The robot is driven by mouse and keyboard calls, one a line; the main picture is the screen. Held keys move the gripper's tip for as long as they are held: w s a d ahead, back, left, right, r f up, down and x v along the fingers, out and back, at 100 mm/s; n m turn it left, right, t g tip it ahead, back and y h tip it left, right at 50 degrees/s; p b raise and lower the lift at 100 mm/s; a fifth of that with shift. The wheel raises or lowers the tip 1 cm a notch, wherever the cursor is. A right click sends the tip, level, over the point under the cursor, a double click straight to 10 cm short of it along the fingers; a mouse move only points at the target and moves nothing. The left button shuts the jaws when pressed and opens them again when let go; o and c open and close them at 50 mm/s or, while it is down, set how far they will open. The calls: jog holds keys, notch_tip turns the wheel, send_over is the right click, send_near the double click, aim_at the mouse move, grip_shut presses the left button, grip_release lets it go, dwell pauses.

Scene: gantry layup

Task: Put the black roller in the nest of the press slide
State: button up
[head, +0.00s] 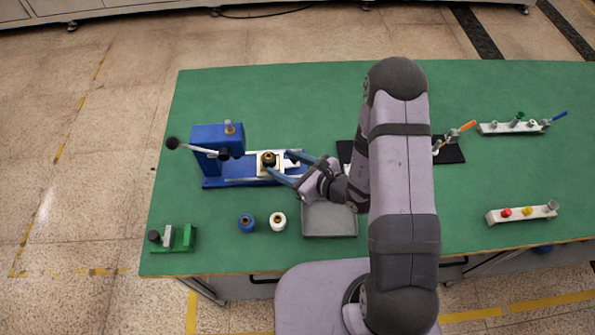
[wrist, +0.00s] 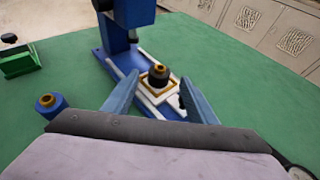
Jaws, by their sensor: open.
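The black roller (head: 268,160) stands upright at the nest of the press slide (head: 252,168), a white plate on the blue press base. In the wrist view the roller (wrist: 158,77) sits within the gold-edged square of the slide (wrist: 150,97). My gripper (head: 279,163) is open, its two blue fingers spread on either side of the slide. In the wrist view the gripper (wrist: 155,95) has its fingertips apart, with the roller beyond and between them, not visibly touched. The roller's lower end is hidden in the nest.
The blue press (head: 218,145) with its lever stands left of the slide. A blue roller (head: 246,223) and a white roller (head: 278,221) stand in front. A grey tray (head: 330,221) lies beside them. A green fixture (head: 173,238) is at the left front corner.

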jog(key=shift+b+v, duration=0.5)
jog(key=shift+v, duration=2.1)
jog(key=s+a+r+n+g+y, duration=0.3)
jog(key=s+a+r+n+g, duration=0.1)
jog(key=s+a+n, duration=0.1)
jog(key=s+r+n+g+h, duration=0.2)
jog(key=s+n+g, duration=0.5)
jog(key=s+n, duration=0.45)
jog(key=w+d+r+n+t+h, duration=0.1)
jog(key=d+n+h, duration=0.9)
jog(key=d, duration=0.6)
jog(key=shift+t, duration=0.3)
